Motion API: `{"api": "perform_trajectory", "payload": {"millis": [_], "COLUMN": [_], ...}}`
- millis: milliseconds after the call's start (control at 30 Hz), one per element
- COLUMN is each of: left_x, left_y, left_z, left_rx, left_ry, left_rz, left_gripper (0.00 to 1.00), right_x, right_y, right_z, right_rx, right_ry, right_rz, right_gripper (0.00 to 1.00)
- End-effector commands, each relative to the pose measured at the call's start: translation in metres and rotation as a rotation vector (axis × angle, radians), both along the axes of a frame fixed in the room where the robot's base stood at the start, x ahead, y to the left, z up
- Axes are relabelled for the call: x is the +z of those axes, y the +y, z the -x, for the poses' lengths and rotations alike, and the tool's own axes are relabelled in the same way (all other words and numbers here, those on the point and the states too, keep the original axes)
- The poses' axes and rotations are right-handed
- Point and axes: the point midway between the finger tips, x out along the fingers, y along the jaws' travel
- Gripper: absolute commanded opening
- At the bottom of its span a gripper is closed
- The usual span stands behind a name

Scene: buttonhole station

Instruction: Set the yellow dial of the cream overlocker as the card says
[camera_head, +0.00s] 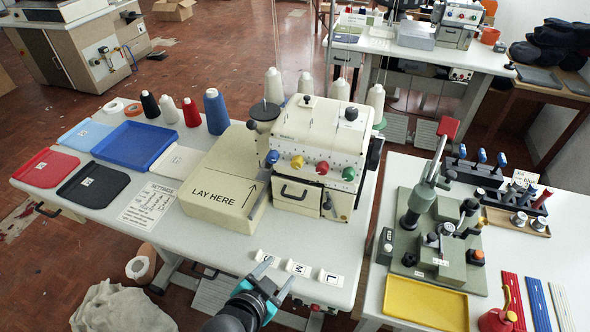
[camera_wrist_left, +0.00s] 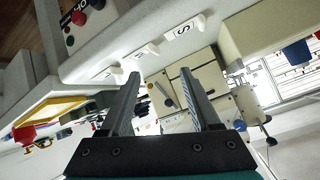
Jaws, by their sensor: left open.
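The cream overlocker (camera_head: 322,130) stands on the white table in the head view. Its front carries a row of knobs: blue, the yellow dial (camera_head: 297,162), red (camera_head: 322,168) and green (camera_head: 349,173). The yellow dial's pointer and marks are too small to read. The settings card (camera_head: 147,204) lies flat at the table's left; only its heading is legible. My left gripper (camera_head: 279,274) is open and empty at the table's front edge, well short of the dial. Its two fingers (camera_wrist_left: 159,76) are apart in the left wrist view. My right gripper is not in view.
S, M and L tags (camera_head: 298,268) sit along the front edge beside my left gripper. The LAY HERE block (camera_head: 222,184) is left of the overlocker. Thread cones (camera_head: 216,112) and trays (camera_head: 134,145) stand farther left. A green press (camera_head: 430,225) is on the right table.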

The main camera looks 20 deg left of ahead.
Motion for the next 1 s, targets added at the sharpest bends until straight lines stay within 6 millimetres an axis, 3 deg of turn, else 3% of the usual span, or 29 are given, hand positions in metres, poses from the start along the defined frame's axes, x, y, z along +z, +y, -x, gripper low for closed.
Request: {"api": "perform_trajectory", "payload": {"millis": [200, 400, 667, 1000], "left_x": [0.076, 0.124, 0.138, 0.138], "left_y": [0.003, 0.01, 0.013, 0.013], "left_z": [-0.025, -0.027, -0.034, -0.082], "left_rx": [-0.026, -0.004, 0.008, 0.008], "left_ry": [-0.371, -0.585, -0.648, -0.649], "left_rz": [-0.153, -0.279, -0.32, -0.318], "left_gripper": [0.63, 0.63, 0.63, 0.63], "right_x": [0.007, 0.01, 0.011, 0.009], "right_y": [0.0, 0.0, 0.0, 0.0], "right_z": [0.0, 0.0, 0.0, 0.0], "right_rx": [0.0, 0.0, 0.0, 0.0], "right_ry": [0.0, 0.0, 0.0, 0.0], "right_rz": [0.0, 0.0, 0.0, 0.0], "right_gripper": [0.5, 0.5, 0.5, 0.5]}}
